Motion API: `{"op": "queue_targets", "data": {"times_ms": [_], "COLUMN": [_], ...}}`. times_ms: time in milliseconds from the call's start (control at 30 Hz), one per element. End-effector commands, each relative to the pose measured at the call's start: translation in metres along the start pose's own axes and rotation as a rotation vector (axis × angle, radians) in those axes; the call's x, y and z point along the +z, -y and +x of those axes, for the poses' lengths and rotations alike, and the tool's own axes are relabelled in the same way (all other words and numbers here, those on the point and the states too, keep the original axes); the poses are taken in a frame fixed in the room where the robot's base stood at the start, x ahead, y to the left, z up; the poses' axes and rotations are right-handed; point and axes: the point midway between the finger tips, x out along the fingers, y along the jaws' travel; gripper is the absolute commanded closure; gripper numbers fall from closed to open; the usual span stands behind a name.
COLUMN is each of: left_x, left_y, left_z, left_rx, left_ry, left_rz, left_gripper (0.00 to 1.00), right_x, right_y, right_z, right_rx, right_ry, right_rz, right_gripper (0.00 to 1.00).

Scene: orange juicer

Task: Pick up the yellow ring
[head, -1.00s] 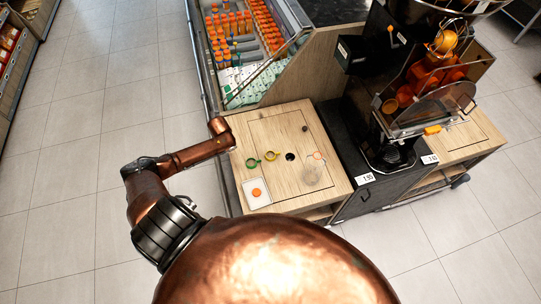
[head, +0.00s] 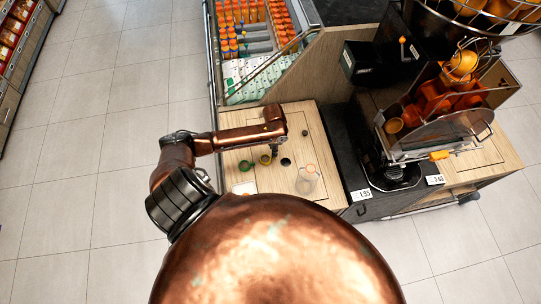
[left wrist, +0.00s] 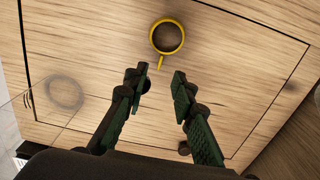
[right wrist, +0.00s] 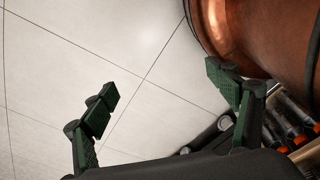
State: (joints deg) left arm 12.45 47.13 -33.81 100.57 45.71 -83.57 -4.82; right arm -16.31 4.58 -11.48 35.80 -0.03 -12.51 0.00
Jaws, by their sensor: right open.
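The yellow ring (head: 265,160) lies on the light wooden counter top, beside my left gripper in the head view. In the left wrist view the yellow ring (left wrist: 181,45) lies flat with its short tab pointing toward the fingers. My left gripper (left wrist: 160,78) is open and empty. Its fingertips point at the ring from a little short of it, and the ring is not between them. My right gripper (right wrist: 162,82) is open and empty over the floor, away from the counter; it is out of sight in the head view.
The juicer (head: 430,110) stands further right.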

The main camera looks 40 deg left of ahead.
Motion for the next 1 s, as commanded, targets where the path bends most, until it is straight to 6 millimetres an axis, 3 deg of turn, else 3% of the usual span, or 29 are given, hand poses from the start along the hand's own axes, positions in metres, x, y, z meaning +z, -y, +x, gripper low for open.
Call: {"op": "queue_targets", "data": {"times_ms": [100, 267, 367, 500, 633, 767, 1000], "left_x": [-0.001, -0.004, -0.004, -0.003, -0.003, -0.003, -0.003], "left_y": [0.000, 0.001, 0.002, 0.002, 0.002, 0.002, 0.002], "left_z": [0.013, 0.033, 0.048, 0.062, 0.064, 0.064, 0.063], "left_rx": [0.000, 0.000, -0.001, -0.001, -0.002, -0.002, -0.002], "left_ry": [0.001, 0.001, 0.001, 0.001, 0.000, 0.000, 0.000], "left_rz": [0.001, 0.000, 0.000, -0.001, 0.000, 0.000, -0.001], "left_gripper": [0.76, 0.76, 0.76, 0.76, 0.76, 0.76, 0.93], "right_x": [0.022, 0.039, 0.037, 0.020, 0.006, 0.006, 0.018], "right_y": [0.004, 0.006, 0.006, 0.004, 0.003, 0.003, 0.002], "right_z": [0.000, -0.002, -0.002, 0.001, 0.001, 0.001, 0.000], "right_rx": [-0.004, -0.006, -0.005, -0.004, -0.003, -0.003, -0.002], "right_ry": [0.028, 0.048, 0.046, 0.025, 0.005, 0.005, 0.020], "right_rz": [0.006, 0.011, 0.010, 0.006, 0.003, 0.003, 0.005], "right_gripper": [0.20, 0.20, 0.20, 0.20, 0.20, 0.20, 0.20]}}
